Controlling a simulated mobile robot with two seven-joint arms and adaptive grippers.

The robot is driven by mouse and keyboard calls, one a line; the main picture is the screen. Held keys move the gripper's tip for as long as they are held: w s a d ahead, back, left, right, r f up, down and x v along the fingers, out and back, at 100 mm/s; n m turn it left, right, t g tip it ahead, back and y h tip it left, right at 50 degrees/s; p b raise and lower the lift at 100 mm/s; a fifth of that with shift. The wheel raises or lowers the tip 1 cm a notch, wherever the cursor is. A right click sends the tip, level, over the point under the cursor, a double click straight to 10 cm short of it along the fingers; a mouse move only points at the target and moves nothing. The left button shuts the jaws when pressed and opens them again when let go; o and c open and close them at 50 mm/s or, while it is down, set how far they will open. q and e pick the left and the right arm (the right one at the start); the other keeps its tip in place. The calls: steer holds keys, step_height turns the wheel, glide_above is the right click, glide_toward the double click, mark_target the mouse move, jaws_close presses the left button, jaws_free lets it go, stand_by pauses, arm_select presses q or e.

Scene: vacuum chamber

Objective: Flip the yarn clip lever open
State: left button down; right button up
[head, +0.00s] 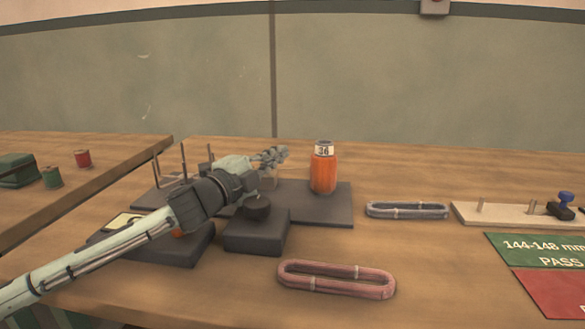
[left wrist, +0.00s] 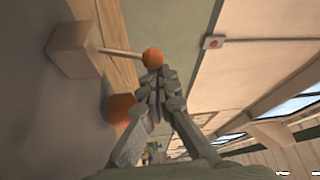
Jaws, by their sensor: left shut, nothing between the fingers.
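In the left wrist view a pale block (left wrist: 75,48) carries a thin rod that ends in an orange ball (left wrist: 152,57); this looks like the clip lever. My left gripper (left wrist: 153,78) is shut and empty, its fingertips right by the ball. I cannot tell whether they touch it. In the head view my left gripper (head: 276,155) is above the dark base plate (head: 338,208), left of the orange yarn package (head: 323,174) labelled 36. The lever is hard to make out there, partly behind the gripper. My right gripper is not in view.
A dark block with a round knob (head: 257,207) stands under my left wrist. Thin upright pins (head: 183,158) rise behind the forearm. A red yarn skein (head: 336,280) lies in front, a grey-blue skein (head: 406,210) to the right. A pegged board (head: 510,213) is farther right.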

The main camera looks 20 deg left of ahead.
arm_select(q)
steer(key=shift+a+r, duration=0.15)
steer(key=shift+r, duration=0.05)
steer(key=shift+a+r+p, duration=0.1)
steer(key=shift+a+p, duration=0.15)
steer(key=shift+p, duration=0.15)
steer(key=shift+s+a+p, duration=0.25)
steer(key=shift+a+p, duration=0.1)
steer(key=shift+a, duration=0.35)
steer(key=shift+s+a, duration=0.1)
steer(key=shift+a, duration=0.25)
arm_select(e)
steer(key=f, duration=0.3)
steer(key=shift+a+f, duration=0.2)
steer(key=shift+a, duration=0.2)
arm_select(q)
steer(key=shift+s, duration=0.5)
steer(key=v, duration=0.9)
steer(key=shift+s+a, duration=0.1)
steer(key=shift+s, duration=0.25)
steer(key=shift+s+a, duration=0.15)
steer(key=shift+s, duration=0.45)
